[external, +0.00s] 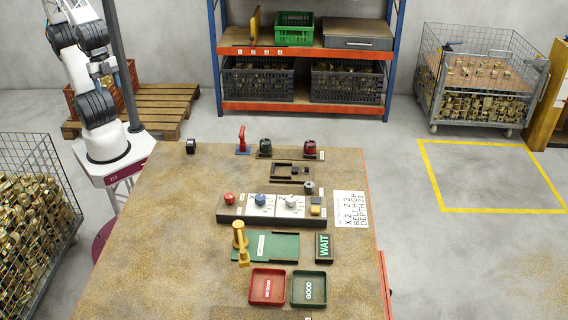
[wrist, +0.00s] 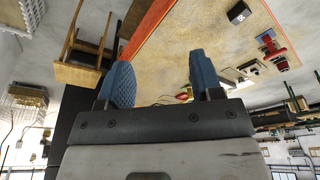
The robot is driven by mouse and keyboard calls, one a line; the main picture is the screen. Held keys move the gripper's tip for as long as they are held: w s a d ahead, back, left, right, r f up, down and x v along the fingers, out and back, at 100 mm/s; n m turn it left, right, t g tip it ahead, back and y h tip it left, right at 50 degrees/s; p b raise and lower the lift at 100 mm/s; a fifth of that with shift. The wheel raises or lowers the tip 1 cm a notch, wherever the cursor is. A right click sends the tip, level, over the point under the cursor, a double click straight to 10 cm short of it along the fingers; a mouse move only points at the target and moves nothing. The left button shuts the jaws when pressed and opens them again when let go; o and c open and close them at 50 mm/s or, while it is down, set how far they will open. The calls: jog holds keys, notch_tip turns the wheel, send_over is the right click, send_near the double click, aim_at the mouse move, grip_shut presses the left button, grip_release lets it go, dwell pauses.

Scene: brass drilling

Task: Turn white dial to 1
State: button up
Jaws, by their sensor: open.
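The white dial (external: 291,202) sits on the right part of a control panel (external: 231,219) in the middle of the table. A white plate with markings lies under it; its pointer and numbers are too small to read. A blue dial (external: 260,200) is to its left on the same panel. My gripper (external: 109,73) is raised beside the table's far left corner, well away from the dial. In the wrist view my gripper (wrist: 166,82) shows two blue fingers spread apart with nothing between them. The white dial cannot be made out in the wrist view.
A brass part (external: 240,238) stands on a green plate (external: 280,246) in front. Red (external: 267,287) and green (external: 309,288) trays lie nearer.

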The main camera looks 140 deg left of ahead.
jog(key=w+a+r, duration=0.1)
jog(key=w+r, duration=0.1)
jog(key=w, duration=0.6)
jog(key=w+a+r, duration=0.2)
jog(key=w+r, duration=0.1)
jog(key=w, duration=0.5)
jog(key=n+g, duration=0.3)
send_over(289, 197)
jog(key=f, duration=1.7)
jog(key=shift+s+d, duration=0.35)
jog(key=shift+s, duration=0.05)
jog(key=shift+w+a+f, duration=0.3)
jog(key=shift+w+f, duration=0.05)
jog(key=shift+f, duration=0.1)
jog(key=shift+f, duration=0.2)
jog(key=shift+f, duration=3.75)
